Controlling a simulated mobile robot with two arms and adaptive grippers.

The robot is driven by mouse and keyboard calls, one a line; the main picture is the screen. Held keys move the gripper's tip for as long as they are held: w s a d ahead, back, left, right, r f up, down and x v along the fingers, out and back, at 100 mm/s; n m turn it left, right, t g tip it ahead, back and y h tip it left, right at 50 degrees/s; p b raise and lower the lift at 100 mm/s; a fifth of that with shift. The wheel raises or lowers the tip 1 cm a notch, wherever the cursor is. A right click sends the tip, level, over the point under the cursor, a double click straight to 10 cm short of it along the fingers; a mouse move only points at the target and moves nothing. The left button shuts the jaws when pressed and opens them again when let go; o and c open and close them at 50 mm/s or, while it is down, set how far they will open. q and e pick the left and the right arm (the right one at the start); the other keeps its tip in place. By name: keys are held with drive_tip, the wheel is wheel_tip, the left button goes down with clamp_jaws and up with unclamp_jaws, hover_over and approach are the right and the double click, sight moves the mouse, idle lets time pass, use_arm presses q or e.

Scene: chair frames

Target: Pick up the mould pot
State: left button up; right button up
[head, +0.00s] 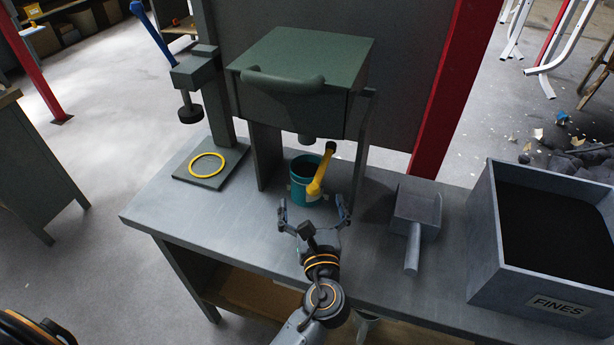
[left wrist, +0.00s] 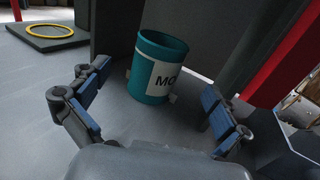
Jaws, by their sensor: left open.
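The mould pot (head: 301,190) is a teal cylinder with a white label. It stands upright on the workbench under the green box of a dispenser, partly hidden by a yellow lever. In the left wrist view the pot (left wrist: 152,77) shows its open rim and part of a label reading "MO". My left gripper (head: 314,212) is open just in front of the pot. In the left wrist view its blue-padded fingers (left wrist: 150,105) are spread to either side, with the pot beyond them and a gap between. My right gripper is not in view.
The dispenser (head: 300,80) stands on side panels around the pot, and its yellow lever (head: 321,172) hangs in front. A press base with a yellow ring (head: 207,165) is at left. A grey scoop (head: 414,220) and a FINES bin (head: 482,220) are at right.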

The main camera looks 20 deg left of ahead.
sight(307, 171)
use_arm(q)
drive_tip(key=x, duration=0.3)
drive_tip(key=shift+w, duration=0.1)
drive_tip(key=x, duration=0.3)
drive_tip(key=shift+w+r, duration=0.1)
drive_tip(key=shift+r, duration=0.05)
drive_tip(key=shift+p+x, duration=0.35)
drive_tip(key=shift+x, duration=0.85)
drive_tip(key=shift+w+a, duration=0.1)
drive_tip(key=shift+w, duration=0.2)
drive_tip(key=shift+c, duration=0.4)
drive_tip(key=c, duration=1.8)
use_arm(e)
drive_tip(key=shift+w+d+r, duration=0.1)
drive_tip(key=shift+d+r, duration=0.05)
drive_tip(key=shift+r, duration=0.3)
